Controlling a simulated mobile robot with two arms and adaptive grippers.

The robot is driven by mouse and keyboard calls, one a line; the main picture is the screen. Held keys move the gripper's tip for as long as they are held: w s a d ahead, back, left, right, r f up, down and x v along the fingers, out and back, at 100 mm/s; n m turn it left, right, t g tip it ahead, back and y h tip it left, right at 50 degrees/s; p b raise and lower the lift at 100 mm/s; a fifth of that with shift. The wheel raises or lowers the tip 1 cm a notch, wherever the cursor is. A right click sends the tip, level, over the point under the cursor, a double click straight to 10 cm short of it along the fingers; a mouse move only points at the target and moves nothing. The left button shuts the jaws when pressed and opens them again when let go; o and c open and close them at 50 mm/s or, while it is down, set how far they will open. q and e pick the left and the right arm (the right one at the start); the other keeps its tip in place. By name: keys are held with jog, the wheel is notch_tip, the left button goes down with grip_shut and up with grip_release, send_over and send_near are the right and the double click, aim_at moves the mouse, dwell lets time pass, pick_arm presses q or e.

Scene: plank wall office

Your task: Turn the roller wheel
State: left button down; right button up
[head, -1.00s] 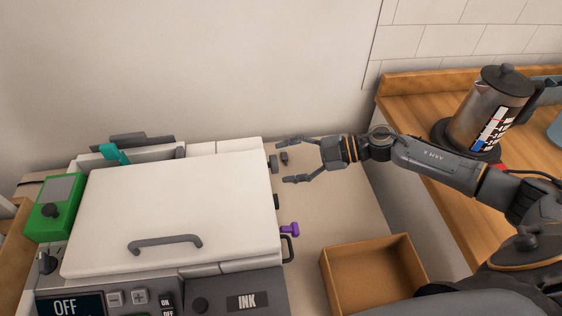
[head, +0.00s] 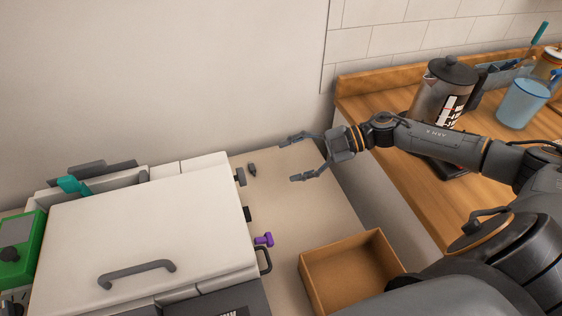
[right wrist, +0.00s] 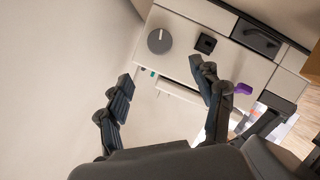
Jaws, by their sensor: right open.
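The printer-like machine (head: 140,225) is a white box with a grey handle on its lid, at the left in the head view. A round grey wheel-like knob (right wrist: 160,41) is on its side face in the right wrist view; it shows edge-on in the head view (head: 240,177). My right gripper (head: 291,160) is open and empty, to the right of the knob and apart from it. In the right wrist view, its fingers (right wrist: 160,76) spread below the knob, with nothing between them. My left gripper is not in view.
A purple peg (head: 264,239) and a dark loop handle stick out of the machine's side. A small dark item (head: 252,169) is near the knob. An open cardboard box (head: 345,275) stands to the front right. A coffee press (head: 440,90) is on the wooden counter (head: 370,100).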

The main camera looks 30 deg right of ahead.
aim_at(239, 178)
jog(key=w+a+f+m+g+p, duration=0.1)
jog(key=w+a+f+m+p, duration=0.1)
jog(key=a+m, duration=0.2)
jog(key=w+a+f+m+g+p, duration=0.2)
jog(key=a+m, duration=0.2)
jog(key=a, duration=0.2)
jog(key=shift+w+a+m+p, duration=0.2)
jog(key=shift+w+m+p, duration=0.2)
dwell(0.4)
jog(key=c, duration=1.1)
jog(key=shift+c, duration=0.2)
